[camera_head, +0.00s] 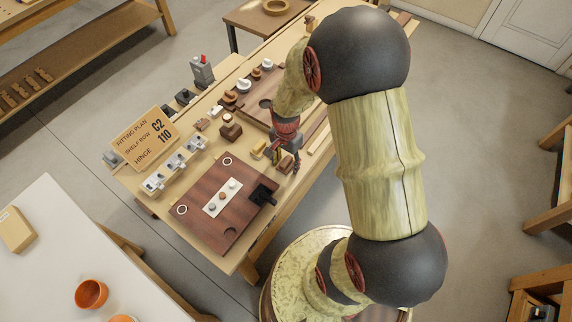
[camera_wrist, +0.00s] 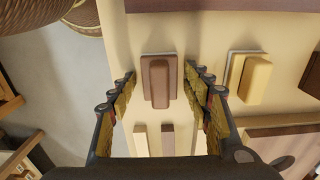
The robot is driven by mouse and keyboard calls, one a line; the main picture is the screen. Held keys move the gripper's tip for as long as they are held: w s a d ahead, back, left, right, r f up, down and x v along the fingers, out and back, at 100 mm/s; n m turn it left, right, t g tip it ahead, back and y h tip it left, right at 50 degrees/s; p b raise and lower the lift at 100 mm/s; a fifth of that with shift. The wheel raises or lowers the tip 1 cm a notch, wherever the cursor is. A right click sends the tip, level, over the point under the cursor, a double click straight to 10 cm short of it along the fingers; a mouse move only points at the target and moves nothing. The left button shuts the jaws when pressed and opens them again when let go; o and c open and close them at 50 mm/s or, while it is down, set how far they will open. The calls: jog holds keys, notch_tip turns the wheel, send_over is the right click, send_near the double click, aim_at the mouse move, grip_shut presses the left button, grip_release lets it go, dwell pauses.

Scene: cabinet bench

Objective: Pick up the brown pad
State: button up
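The brown pad (camera_wrist: 158,82) is a small rounded block on a thin grey base, lying on the light wooden bench top. In the wrist view it shows between the two fingertips of my gripper (camera_wrist: 160,74), with a gap on each side. My gripper is open and empty. In the head view the brown pad (camera_head: 286,163) is right at the fingers, partly hidden by them. Whether the fingertips are above the pad or down beside it, I cannot tell.
A yellow pad (camera_wrist: 256,80) lies close to the right of the right finger in the wrist view. A dark wooden board (camera_head: 207,219) with a white strip is near the front of the bench. Pale and brown strips (camera_wrist: 168,140) lie between the finger bases.

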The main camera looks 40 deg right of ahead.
jog(key=c, duration=0.9)
jog(key=shift+r, duration=0.1)
jog(key=shift+r, duration=0.6)
jog(key=shift+s+a+r+p, duration=0.95)
jog(key=shift+s+a+r, duration=0.45)
jog(key=shift+s+r, duration=0.55)
jog(key=shift+s+a+r+p, duration=0.95)
jog(key=shift+s+a+r, duration=0.4)
jog(key=shift+s+r, duration=0.5)
jog(key=shift+s+a+r+p, duration=0.95)
jog(key=shift+s+a+r, duration=0.45)
jog(key=shift+s+r, duration=0.55)
jog(key=shift+w, duration=0.1)
